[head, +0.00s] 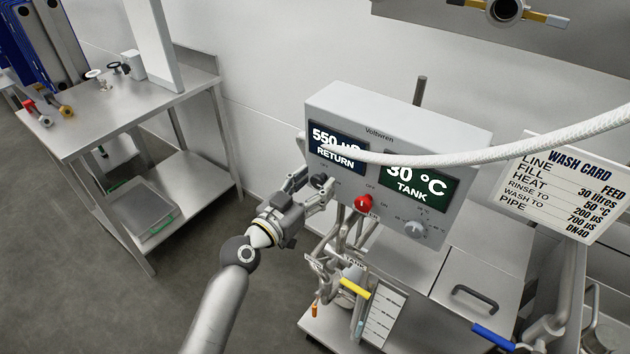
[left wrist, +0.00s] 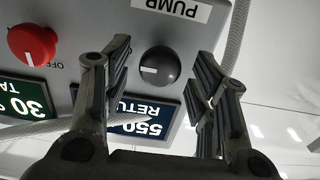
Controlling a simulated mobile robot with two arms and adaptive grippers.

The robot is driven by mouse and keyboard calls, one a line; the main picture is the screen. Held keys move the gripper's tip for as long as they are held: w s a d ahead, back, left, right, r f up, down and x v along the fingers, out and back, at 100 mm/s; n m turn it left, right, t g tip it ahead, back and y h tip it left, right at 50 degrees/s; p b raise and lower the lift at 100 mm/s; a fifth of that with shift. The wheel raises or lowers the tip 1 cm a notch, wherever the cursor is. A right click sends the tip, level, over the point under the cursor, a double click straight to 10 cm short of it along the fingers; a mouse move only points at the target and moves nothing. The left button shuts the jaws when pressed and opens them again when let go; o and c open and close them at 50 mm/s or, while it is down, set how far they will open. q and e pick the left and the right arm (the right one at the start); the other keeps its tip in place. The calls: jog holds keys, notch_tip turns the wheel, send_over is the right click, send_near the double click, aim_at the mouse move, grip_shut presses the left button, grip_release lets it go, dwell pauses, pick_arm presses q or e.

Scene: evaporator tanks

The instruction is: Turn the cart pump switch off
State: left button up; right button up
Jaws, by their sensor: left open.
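The pump switch is a round black knob (left wrist: 158,67) with a white pointer mark, by an upside-down PUMP label (left wrist: 172,8) in the left wrist view. Its mark points left in that view. In the head view the knob (head: 320,180) sits under the RETURN display on the grey control box (head: 460,150). My left gripper (left wrist: 162,60) is open, with one finger to each side of the knob and visible gaps between. In the head view my left gripper (head: 312,189) reaches the box's lower left front, partly covering the area below the knob. My right gripper is not in view.
A red knob (head: 363,203) and a grey knob (head: 416,228) sit right of the pump switch. A white hose (head: 480,150) crosses the box front. Pipes and a yellow handle (head: 355,288) are below. A steel table (head: 130,100) stands at left.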

pick_arm(q)
jog(key=shift+w+d, duration=0.25)
jog(key=shift+w, duration=0.05)
jog(key=c, duration=1)
